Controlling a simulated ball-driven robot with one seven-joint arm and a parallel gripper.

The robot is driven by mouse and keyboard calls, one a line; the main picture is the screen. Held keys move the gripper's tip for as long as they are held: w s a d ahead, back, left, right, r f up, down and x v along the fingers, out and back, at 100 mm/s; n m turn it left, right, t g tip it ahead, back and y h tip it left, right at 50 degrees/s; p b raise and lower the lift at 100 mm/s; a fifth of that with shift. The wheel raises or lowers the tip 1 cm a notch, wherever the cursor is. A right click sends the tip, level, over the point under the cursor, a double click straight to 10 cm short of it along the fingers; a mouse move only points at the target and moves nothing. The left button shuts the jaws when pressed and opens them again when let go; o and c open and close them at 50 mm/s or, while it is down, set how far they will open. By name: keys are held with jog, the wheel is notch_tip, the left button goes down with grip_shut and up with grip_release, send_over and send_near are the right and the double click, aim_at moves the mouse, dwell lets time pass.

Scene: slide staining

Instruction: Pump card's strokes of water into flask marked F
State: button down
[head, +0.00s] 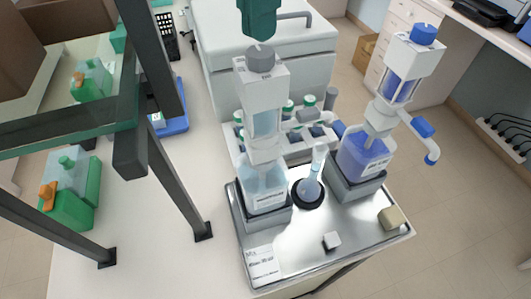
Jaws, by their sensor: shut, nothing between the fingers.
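My gripper (260,36) is a dark green shape at the top of the head view. It is shut and empty, just above the grey knob (261,59) of the left pump dispenser (262,185). I cannot tell whether it touches the knob. That dispenser holds clear, pale liquid. A small long-necked flask (309,186) with bluish liquid low in it stands upright in a black ring, between the two dispensers. No letter F is legible on it. A white card (262,266) with handwriting lies at the tray's front left; its stroke count is unreadable.
A second dispenser (364,157) with violet-blue liquid and a blue knob stands at right. Green-capped bottles (309,101) stand behind. A dark frame (160,165) rises at left.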

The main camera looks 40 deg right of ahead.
jog(key=shift+r+p, duration=1.55)
jog(key=shift+r, duration=1)
